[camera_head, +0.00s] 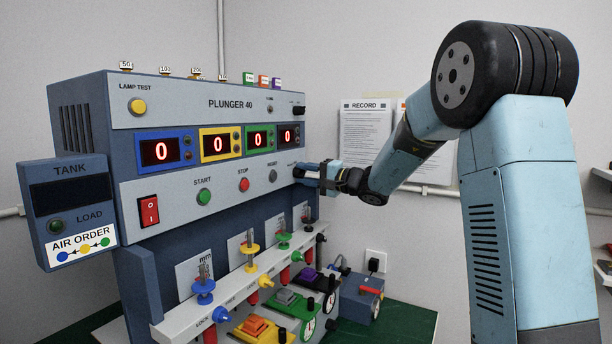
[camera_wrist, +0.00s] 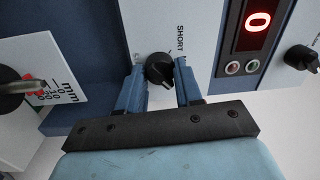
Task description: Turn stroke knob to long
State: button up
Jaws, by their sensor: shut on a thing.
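The stroke knob (camera_wrist: 157,68) is a small black round knob on the light panel of the machine, with the word SHORT (camera_wrist: 180,40) printed beside it in the wrist view. No LONG label can be read there. My gripper (camera_wrist: 158,80) has its two blue fingers on either side of the knob and is shut on it. In the head view my gripper (camera_head: 314,174) reaches the right end of the machine's front panel and mostly hides the knob.
The PLUNGER 40 machine (camera_head: 240,105) has several red digit displays, each showing 0. A grey RESET button (camera_head: 273,176) lies just left of my gripper. Plungers and coloured blocks stand below. Another black knob (camera_wrist: 301,57) shows at the right of the wrist view.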

jog(key=shift+w+d, duration=0.1)
jog(key=shift+d, duration=0.1)
jog(key=o, duration=0.7)
jog(key=shift+f, duration=0.1)
jog(key=o, duration=0.3)
jog(key=shift+a, duration=0.1)
jog(key=shift+o, duration=0.2)
jog(key=v, duration=1.3)
jog(key=shift+d, duration=0.35)
